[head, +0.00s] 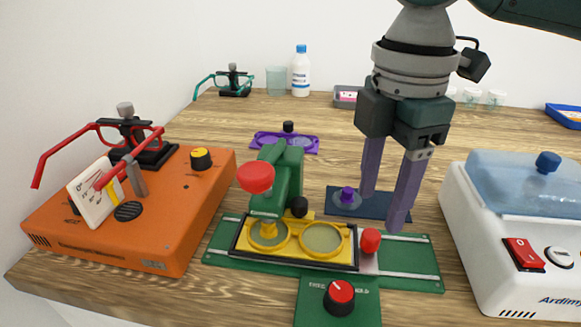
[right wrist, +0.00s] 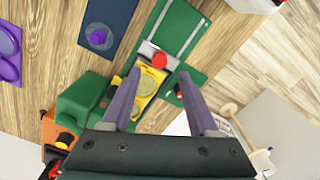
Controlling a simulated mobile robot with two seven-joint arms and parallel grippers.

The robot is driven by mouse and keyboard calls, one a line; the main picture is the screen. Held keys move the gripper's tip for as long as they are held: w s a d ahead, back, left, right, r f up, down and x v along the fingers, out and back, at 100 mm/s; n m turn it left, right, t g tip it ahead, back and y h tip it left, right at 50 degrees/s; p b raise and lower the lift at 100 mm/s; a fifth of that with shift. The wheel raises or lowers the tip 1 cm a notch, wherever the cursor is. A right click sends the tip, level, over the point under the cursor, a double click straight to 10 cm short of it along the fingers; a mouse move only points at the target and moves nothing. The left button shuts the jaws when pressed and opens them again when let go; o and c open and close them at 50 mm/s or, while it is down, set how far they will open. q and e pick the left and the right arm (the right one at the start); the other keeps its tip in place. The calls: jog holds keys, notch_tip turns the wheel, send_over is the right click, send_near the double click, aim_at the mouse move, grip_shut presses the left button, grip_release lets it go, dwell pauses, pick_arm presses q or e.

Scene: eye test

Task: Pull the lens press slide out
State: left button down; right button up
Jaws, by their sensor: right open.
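The lens press (head: 287,185) is a green stand with a red-topped lever, on a green base with metal rails. Its slide (head: 322,240) is a black-edged yellow tray with two round yellow-ringed lens seats, lying on the base. The left seat is under the press head. A red knob (head: 370,240) stands on a grey plate at the slide's right end. My right gripper (head: 383,208) is open, its fingers pointing down above and behind the knob. In the right wrist view, the knob (right wrist: 159,60) shows just beyond the open fingertips (right wrist: 159,77), apart from them. My left gripper is not in view.
An orange box (head: 150,225) with red glasses on a stand is on the left. A white machine with a blue lid (head: 530,180) is on the right. A blue mat (head: 385,209) with a purple-knobbed disc and a purple lens tray (head: 308,146) lie behind the press.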

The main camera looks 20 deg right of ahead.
aim_at(372, 234)
notch_tip(372, 234, down, 6)
jog(key=shift+r+b, duration=0.1)
jog(key=shift+b, duration=0.25)
grip_shut()
dwell(0.4)
dwell(0.9)
